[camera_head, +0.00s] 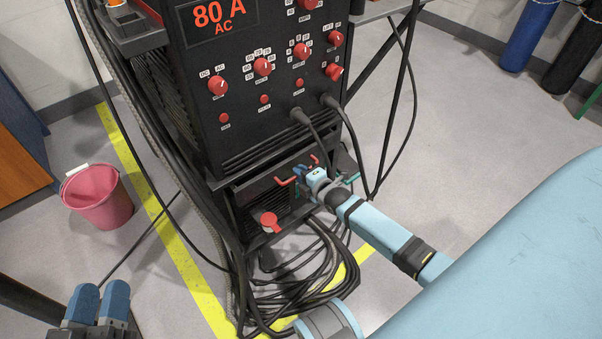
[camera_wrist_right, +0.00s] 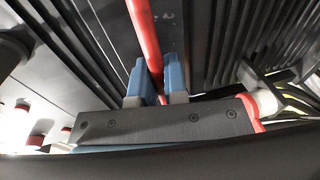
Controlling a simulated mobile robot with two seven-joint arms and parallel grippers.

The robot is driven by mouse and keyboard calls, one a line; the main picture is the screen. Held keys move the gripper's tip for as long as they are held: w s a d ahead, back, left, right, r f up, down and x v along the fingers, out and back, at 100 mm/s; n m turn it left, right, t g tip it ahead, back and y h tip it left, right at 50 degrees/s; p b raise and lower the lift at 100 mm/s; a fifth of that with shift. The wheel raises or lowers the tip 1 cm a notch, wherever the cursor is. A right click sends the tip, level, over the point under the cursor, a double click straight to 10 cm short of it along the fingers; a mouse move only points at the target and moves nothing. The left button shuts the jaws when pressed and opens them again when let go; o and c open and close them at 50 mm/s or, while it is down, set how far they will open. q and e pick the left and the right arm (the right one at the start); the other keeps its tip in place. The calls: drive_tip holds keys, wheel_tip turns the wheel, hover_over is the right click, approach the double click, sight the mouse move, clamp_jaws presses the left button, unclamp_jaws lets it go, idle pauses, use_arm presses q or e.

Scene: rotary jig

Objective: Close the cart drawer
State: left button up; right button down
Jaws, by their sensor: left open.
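The black cart (camera_head: 175,110) carries a welding unit with an "80 A AC" display. Its drawer (camera_head: 254,198) is low on the front, below the cable sockets. The drawer seems to stand out a little; how far is hard to tell. A red handle (camera_head: 285,182) is on its front, partly hidden by my right gripper (camera_head: 303,172). In the right wrist view the red handle bar (camera_wrist_right: 144,40) runs between the blue fingertips of my right gripper (camera_wrist_right: 156,83), filling the gap. My left gripper (camera_head: 100,294) is open and empty at the bottom left, away from the cart.
Black cables (camera_head: 295,275) lie coiled on the floor below the drawer, and others hang along the cart's left side. A red bucket (camera_head: 98,200) stands on the left. Yellow floor tape (camera_head: 150,200) runs past the cart.

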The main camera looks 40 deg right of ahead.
sight(293, 165)
drive_tip(key=shift+r+x, duration=0.2)
drive_tip(key=shift+x, duration=0.75)
drive_tip(key=shift+r+x, duration=0.2)
drive_tip(key=shift+x, duration=0.75)
use_arm(q)
drive_tip(key=shift+s+f, duration=0.1)
drive_tip(key=shift+f, duration=0.15)
use_arm(e)
drive_tip(key=shift+w+r, duration=0.1)
drive_tip(key=shift+w, duration=0.05)
drive_tip(key=c, duration=1.2)
unclamp_jaws()
drive_tip(key=shift+w, duration=0.1)
use_arm(q)
drive_tip(key=shift+a+r+n+t+y+p, duration=0.25)
drive_tip(key=shift+r+p, duration=0.4)
drive_tip(key=shift+p, duration=0.55)
drive_tip(key=shift+a+r+n+t+y+p, duration=0.15)
drive_tip(key=shift+a+r+p, duration=0.15)
drive_tip(key=shift+r+p, duration=0.6)
use_arm(e)
drive_tip(key=a+v, duration=0.1)
drive_tip(key=v, duration=1.2)
drive_tip(key=shift+s+d, duration=0.45)
drive_tip(key=shift+d, duration=0.1)
